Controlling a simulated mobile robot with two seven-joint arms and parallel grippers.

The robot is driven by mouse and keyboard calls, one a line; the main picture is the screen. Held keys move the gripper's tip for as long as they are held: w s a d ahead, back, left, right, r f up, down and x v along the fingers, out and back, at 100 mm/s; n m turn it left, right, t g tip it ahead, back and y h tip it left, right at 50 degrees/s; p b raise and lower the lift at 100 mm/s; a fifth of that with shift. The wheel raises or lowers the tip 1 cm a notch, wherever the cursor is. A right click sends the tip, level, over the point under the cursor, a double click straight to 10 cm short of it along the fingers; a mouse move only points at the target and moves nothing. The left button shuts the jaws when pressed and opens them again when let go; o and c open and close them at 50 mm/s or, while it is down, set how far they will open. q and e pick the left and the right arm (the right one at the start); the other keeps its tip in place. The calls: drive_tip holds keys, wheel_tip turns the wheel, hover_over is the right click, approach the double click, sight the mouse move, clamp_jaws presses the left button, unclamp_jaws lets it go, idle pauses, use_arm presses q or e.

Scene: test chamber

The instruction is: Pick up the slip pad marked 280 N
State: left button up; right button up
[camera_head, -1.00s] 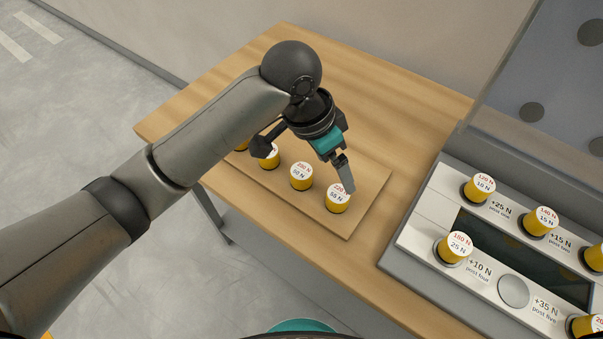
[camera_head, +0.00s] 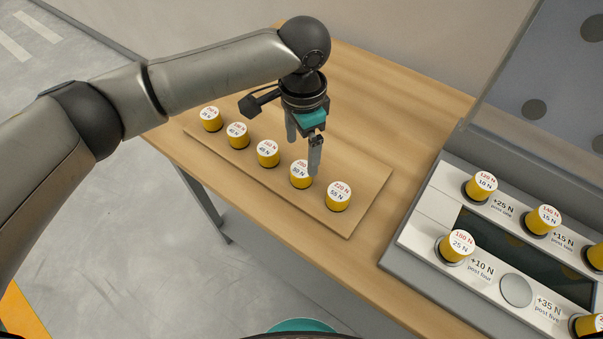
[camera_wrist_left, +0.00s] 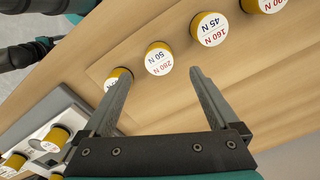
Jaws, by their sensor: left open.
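Several yellow pads with white tops stand upright in a row on a thin wooden board (camera_head: 362,205). The pad marked 50 N in black (camera_head: 301,181) is second from the right; its red number looks like 280 N or 200 N, too small to be sure. It also shows in the left wrist view (camera_wrist_left: 159,60), ahead of and between the fingertips. My left gripper (camera_head: 302,156) is open and empty, pointing down just above this pad, one finger overlapping its edge in the head view.
A pad marked 220 N, 55 N (camera_head: 338,197) stands close on the right and one marked 45 N (camera_head: 268,154) on the left. A grey console (camera_head: 415,235) with more pads on posts is at the right. The wooden table (camera_head: 390,110) behind the row is bare.

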sight(302, 169)
use_arm(q)
wheel_tip(302, 169, down, 7)
drive_tip(key=shift+f+b, duration=0.2)
drive_tip(key=shift+b, duration=0.2)
drive_tip(key=shift+r, duration=0.1)
clamp_jaws()
idle(0.7)
